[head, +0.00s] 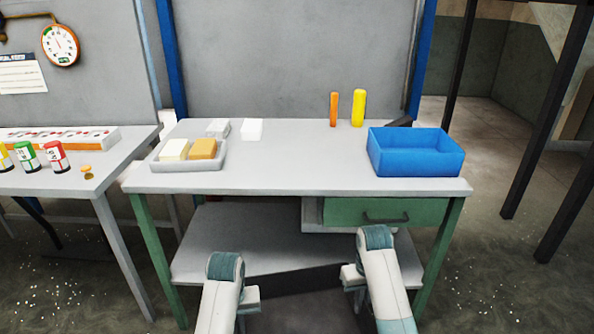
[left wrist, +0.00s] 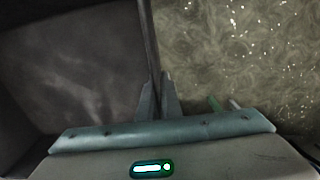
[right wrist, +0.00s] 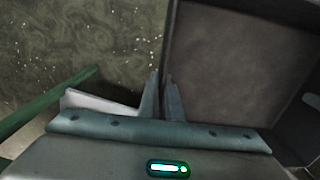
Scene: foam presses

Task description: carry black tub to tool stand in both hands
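The black tub (head: 303,312) is between my two forearms at the bottom of the head view, low in front of the workbench, and partly cut off. Its dark inside fills the left of the left wrist view (left wrist: 75,70) and the right of the right wrist view (right wrist: 250,55). My left gripper (left wrist: 158,92) is closed on one wall, a finger on each side of the rim. My right gripper (right wrist: 162,92) is closed the same way on the opposite wall. No tool stand can be made out for certain.
A grey workbench (head: 300,172) with green legs and a lower shelf (head: 225,245) stands ahead. It bears a blue bin (head: 415,165), a tray (head: 188,166) with blocks, and orange (head: 334,110) and yellow (head: 358,108) cylinders. Another table (head: 120,165) stands left; open floor (head: 480,260) is right.

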